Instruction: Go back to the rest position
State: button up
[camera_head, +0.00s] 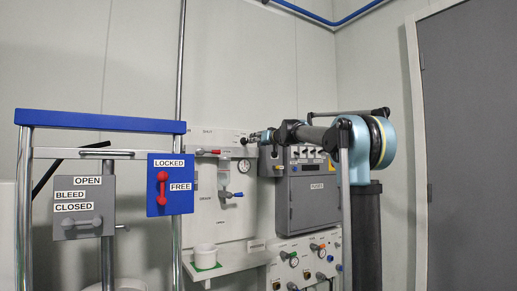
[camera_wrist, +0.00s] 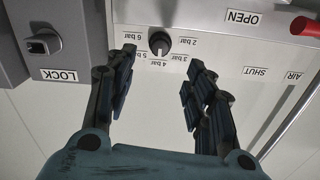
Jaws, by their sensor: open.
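My gripper (camera_head: 256,137) is raised in front of the panel, with my arm reaching in from the right. In the wrist view my gripper (camera_wrist: 155,88) is open, its two dark fingers spread apart with nothing between them. A black round knob (camera_wrist: 159,42) with bar markings from 2 to 6 lies beyond the fingertips, between their lines. I see no contact between the fingers and the knob.
A blue-topped frame (camera_head: 100,122) at the left holds a grey lever box (camera_head: 84,225) and a blue box with a red handle (camera_head: 162,187). A white cup (camera_head: 205,252) stands on a shelf. A grey cabinet (camera_head: 316,205) and a door (camera_head: 470,150) are at right.

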jog(key=s+d+f+n+g+h, duration=0.1)
jog(key=s+d+f+g, duration=0.2)
jog(key=s+f, duration=1)
jog(key=s+d+f+g, duration=0.3)
jog(key=s+f+g, duration=0.1)
jog(key=s+f, duration=0.85)
jog(key=s+d+f+m+g+h, duration=0.2)
jog(key=s+d+f, duration=0.4)
jog(key=s+f, duration=0.4)
jog(key=s+d+f+m+g+h, duration=0.2)
jog(key=s+d+f+h, duration=0.2)
jog(key=s+f, duration=0.7)
jog(key=s+d+f+m+g+h, duration=0.1)
jog(key=s+d+f, duration=0.7)
jog(key=f, duration=0.8)
jog(key=s+m+h, duration=0.1)
jog(key=s+h, duration=0.1)
jog(key=s, duration=0.1)
jog(key=shift+s+d+g, duration=0.25)
jog(key=shift+d+g, duration=0.15)
jog(key=shift+f, duration=0.1)
jog(key=shift+w+f, duration=0.2)
jog(key=shift+w, duration=0.3)
